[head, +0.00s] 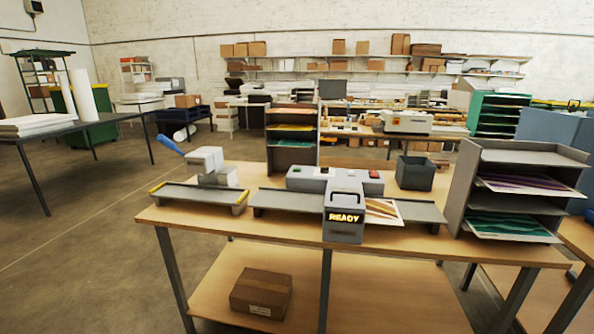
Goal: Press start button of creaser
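A grey machine (300,180), which looks like the creaser, stands mid-table with a long flat feed bed (285,203). A printed sheet (382,210) lies on the bed just right of this unit. Neither of my grippers is in view.
A device with a blue lever (207,165) stands left on the wooden table (210,222). A dark open bin (414,172) and a grey shelf rack with prints (510,155) stand right. A cardboard box (262,291) lies on the lower shelf. The table's front edge is clear.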

